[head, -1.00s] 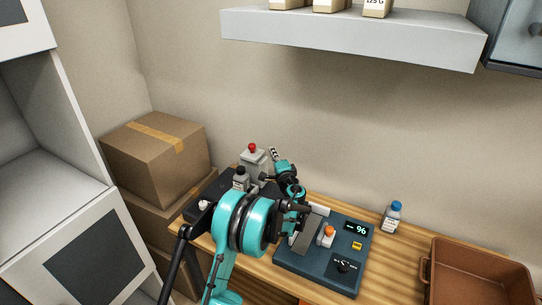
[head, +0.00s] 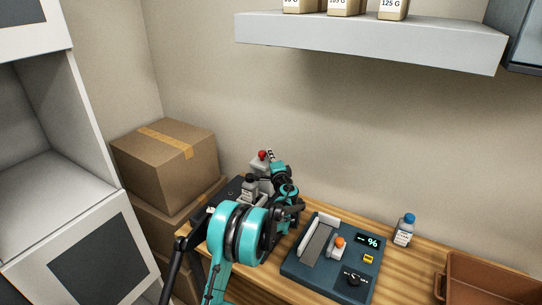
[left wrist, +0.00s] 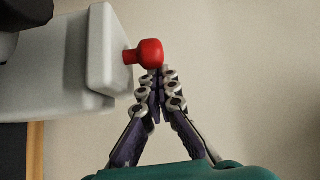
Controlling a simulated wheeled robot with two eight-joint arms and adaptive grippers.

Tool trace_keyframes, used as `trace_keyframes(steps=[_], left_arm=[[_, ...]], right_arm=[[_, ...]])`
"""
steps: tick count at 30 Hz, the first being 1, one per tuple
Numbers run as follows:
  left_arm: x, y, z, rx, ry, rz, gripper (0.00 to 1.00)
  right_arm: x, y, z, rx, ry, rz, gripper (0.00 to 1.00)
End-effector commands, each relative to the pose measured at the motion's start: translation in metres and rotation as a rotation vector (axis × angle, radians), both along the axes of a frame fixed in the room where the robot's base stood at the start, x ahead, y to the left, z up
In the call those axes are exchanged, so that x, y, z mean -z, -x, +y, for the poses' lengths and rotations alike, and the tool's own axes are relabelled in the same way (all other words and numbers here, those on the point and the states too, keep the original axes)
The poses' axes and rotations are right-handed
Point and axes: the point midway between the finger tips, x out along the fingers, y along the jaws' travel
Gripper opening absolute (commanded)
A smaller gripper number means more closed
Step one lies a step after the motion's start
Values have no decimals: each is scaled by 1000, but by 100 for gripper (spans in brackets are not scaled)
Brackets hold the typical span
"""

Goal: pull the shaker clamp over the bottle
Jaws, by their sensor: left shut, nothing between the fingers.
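The shaker clamp is a pale grey block (head: 255,168) at the back left of the bench, with a red knob (head: 263,154). In the left wrist view the clamp (left wrist: 75,60) fills the upper left and its red knob (left wrist: 150,53) sticks out on a short stem. A grey bottle with a dark cap (head: 249,188) stands in front of the clamp. My left gripper (head: 270,157) is beside the knob, shut and empty. In the left wrist view its fingertips (left wrist: 156,73) meet just below the knob, touching or nearly so. My left arm hides part of the shaker. My right gripper is not in view.
A dark teal panel device (head: 330,260) with a display and dial sits right of my arm, with an orange-topped piece (head: 339,243). A blue-capped bottle (head: 404,231) and a brown bin (head: 480,280) are farther right. Cardboard boxes (head: 165,165) stand left; a shelf (head: 370,38) hangs above.

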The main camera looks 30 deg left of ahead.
Motion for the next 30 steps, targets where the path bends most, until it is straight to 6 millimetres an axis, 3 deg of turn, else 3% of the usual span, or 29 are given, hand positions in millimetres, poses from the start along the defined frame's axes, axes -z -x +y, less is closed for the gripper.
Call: trace_keyframes(steps=[3, 9, 13, 30], left_arm=[[0, 7, 1, -1, 0, 0, 0], [1, 46, 4, -1, 0, 0, 0], [0, 60, 5, 0, 0, 0, 0], [-1, 54, -2, -1, 0, 0, 0]], right_arm=[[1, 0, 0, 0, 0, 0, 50], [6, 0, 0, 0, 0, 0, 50], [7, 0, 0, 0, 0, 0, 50], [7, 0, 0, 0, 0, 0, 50]])
